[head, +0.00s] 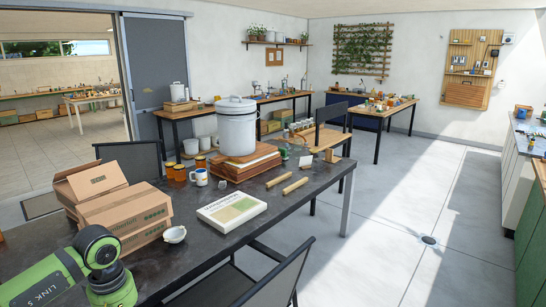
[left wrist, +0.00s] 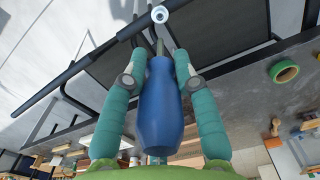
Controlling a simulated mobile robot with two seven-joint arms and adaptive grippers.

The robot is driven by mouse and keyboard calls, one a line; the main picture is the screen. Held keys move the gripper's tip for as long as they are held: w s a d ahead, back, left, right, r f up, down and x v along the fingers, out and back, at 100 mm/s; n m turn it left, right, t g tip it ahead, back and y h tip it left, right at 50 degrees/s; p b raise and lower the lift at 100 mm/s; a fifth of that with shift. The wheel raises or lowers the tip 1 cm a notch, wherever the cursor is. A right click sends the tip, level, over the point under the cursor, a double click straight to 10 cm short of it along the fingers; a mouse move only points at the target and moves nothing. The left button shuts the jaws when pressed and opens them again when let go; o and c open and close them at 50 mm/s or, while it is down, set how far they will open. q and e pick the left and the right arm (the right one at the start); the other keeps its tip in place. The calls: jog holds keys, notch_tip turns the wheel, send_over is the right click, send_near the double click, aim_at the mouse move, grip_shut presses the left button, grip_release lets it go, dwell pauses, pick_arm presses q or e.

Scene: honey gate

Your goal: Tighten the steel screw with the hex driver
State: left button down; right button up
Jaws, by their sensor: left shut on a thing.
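My left gripper (left wrist: 157,68) shows in the left wrist view, its teal fingers shut on the blue handle of the hex driver (left wrist: 158,110). The driver's thin shaft points toward the top of the picture. A pale round ring with a dark centre (left wrist: 160,14) shows beyond the shaft's end; I cannot tell whether it is the steel screw or whether the shaft touches it. No screw can be made out for certain in either view. In the head view only a green link of my left arm shows at the lower left. My right gripper is in neither view.
The dark table (head: 290,205) bears open cardboard boxes (head: 122,215), a book (head: 231,210) and a white lidded bucket (head: 236,128) on wooden boards. A green ring (left wrist: 284,71) lies at the right.

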pick_arm(q)
jog(key=shift+r+p, duration=0.8)
jog(key=shift+r, duration=0.85)
